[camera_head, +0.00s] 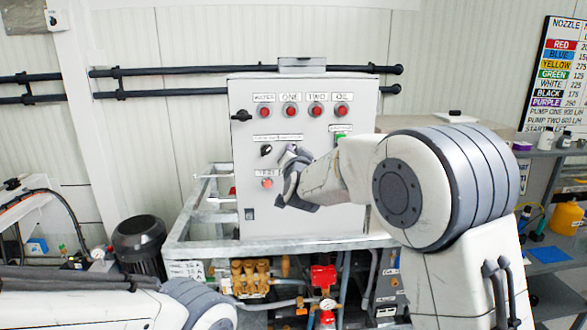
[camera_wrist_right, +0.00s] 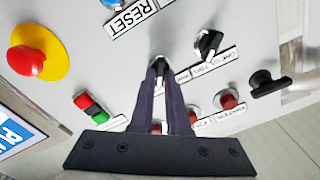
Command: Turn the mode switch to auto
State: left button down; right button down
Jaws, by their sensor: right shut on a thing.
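A grey control panel (camera_head: 305,215) faces me. My right gripper (camera_head: 291,152) is at its middle, right of a black rotary switch (camera_head: 266,149). In the right wrist view, which is turned over, my right gripper (camera_wrist_right: 160,72) is shut on a second dark switch knob (camera_wrist_right: 157,63), mostly hidden between the fingertips. The free black switch (camera_wrist_right: 208,42) stands beside it, at the same label strip. I cannot read which label marks the mode switch or where the held knob points. My left arm shows at the lower left, its gripper out of view.
A black handle (camera_head: 241,116) sticks out at the panel's upper left. Red lamps (camera_head: 316,111) line the top. The wrist view shows a red emergency stop on yellow (camera_wrist_right: 27,60), red and green buttons (camera_wrist_right: 93,108) and a blue button (camera_wrist_right: 115,3) near the gripper.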

jog(key=shift+m+b, duration=1)
jog(key=shift+b, duration=0.1)
jog(key=c, duration=0.9)
grip_release()
jog(key=shift+s, duration=0.1)
jog(key=s+b, duration=0.3)
jog(key=s, duration=0.7)
jog(key=shift+s, duration=0.15)
